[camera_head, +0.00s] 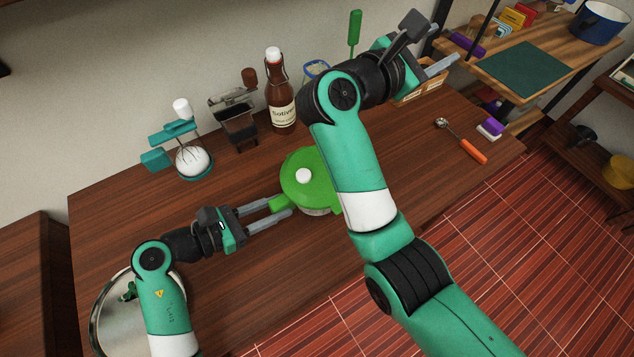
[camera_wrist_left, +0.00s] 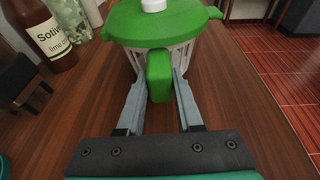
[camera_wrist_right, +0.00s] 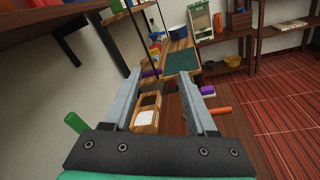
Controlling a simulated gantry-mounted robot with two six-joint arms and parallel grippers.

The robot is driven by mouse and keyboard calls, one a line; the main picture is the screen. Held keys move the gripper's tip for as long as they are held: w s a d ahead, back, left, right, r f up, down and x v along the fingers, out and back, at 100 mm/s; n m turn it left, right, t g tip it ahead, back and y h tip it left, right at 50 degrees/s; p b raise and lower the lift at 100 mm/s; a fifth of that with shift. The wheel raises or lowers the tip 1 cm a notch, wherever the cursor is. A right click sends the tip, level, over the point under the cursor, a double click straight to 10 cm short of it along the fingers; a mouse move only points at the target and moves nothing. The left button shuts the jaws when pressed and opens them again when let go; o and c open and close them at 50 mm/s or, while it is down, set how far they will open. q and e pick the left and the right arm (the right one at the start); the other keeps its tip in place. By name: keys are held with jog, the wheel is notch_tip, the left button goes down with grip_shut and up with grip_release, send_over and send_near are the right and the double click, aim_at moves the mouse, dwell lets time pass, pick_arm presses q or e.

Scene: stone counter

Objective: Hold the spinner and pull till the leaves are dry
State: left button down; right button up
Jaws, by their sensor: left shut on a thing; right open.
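The salad spinner has a green lid (camera_head: 309,181) with a white knob (camera_head: 303,176) on top. It stands upright on the wooden counter near the middle. In the left wrist view the lid (camera_wrist_left: 155,25) sits over a pale basket (camera_wrist_left: 182,55). My left gripper (camera_head: 281,207) is shut on the spinner's green side handle (camera_wrist_left: 159,77), from the left. My right gripper (camera_head: 441,62) is open and empty, raised over the back right of the counter, well away from the spinner. My right arm covers part of the spinner's right side. Any leaves inside are hidden by the lid.
A brown sauce bottle (camera_head: 280,92) and a glass jar (camera_head: 316,70) stand behind the spinner. A white-and-teal device (camera_head: 190,158) is at the back left. A round metal tray (camera_head: 108,309) lies at the front left. An orange-handled scoop (camera_head: 470,149) lies to the right.

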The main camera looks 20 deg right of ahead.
jog(key=s+a+f+n+g+y, duration=0.1)
jog(key=a+f+y, duration=0.1)
jog(key=a+f, duration=0.3)
jog(key=s+a+f+n+g+y, duration=0.1)
jog(key=a+f+g+y, duration=0.1)
jog(key=a+f, duration=0.3)
jog(key=s+a+f+n+g+y, duration=0.1)
jog(key=a+f+y, duration=0.2)
jog(key=a+f, duration=0.2)
jog(key=shift+f+g, duration=0.35)
jog(key=shift+g, duration=0.05)
jog(key=shift+n+t, duration=0.4)
jog(key=shift+t, duration=0.1)
jog(key=a+r, duration=0.1)
jog(key=a, duration=0.1)
jog(key=a+r, duration=0.1)
jog(key=shift+a+r, duration=0.2)
jog(key=shift+a, duration=0.2)
jog(key=shift+a+r, duration=0.1)
jog(key=shift+a, duration=0.3)
jog(key=shift+x, duration=4.6)
jog(key=shift+a, duration=0.1)
